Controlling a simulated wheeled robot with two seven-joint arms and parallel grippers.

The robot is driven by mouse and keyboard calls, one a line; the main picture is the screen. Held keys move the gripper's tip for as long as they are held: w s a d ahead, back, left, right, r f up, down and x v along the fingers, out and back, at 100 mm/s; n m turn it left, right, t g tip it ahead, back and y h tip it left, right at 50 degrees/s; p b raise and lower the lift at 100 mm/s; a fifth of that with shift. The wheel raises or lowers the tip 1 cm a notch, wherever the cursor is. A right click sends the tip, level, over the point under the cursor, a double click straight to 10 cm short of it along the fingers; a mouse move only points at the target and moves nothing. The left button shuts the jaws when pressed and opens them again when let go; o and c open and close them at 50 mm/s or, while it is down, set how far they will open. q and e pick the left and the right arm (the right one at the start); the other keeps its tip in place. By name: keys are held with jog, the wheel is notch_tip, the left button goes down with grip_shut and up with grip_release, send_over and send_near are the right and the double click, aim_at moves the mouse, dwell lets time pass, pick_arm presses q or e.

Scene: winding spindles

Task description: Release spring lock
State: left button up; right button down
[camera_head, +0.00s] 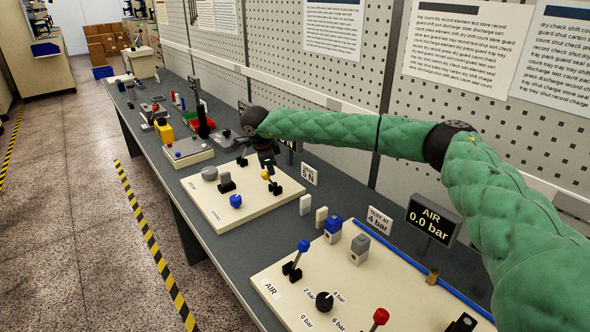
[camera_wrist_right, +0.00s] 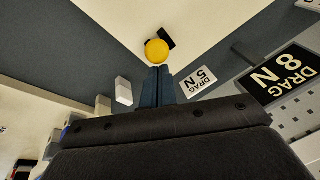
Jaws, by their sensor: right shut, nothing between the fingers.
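A cream spindle board (camera_head: 225,217) lies on the bench. A small yellow knob (camera_head: 265,175) stands by a black bracket at its far right part; no label shows whether this is the spring lock. My right gripper (camera_head: 268,164) points down right at the knob. In the right wrist view the yellow knob (camera_wrist_right: 157,51) sits just beyond the shut fingertips (camera_wrist_right: 155,72). I cannot tell whether they touch it. Nothing is between the fingers. A blue knob (camera_head: 236,201), a grey cylinder (camera_head: 209,173) and a black block (camera_head: 226,183) are also on the board. My left gripper is not in view.
A "DRAG 5 N" card (camera_head: 309,174) stands behind the board, and a "DRAG 8 N" display (camera_wrist_right: 282,75) shows in the wrist view. The air panel (camera_head: 267,283), with levers and a dial, lies nearer. A perforated wall (camera_head: 394,110) runs behind the bench.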

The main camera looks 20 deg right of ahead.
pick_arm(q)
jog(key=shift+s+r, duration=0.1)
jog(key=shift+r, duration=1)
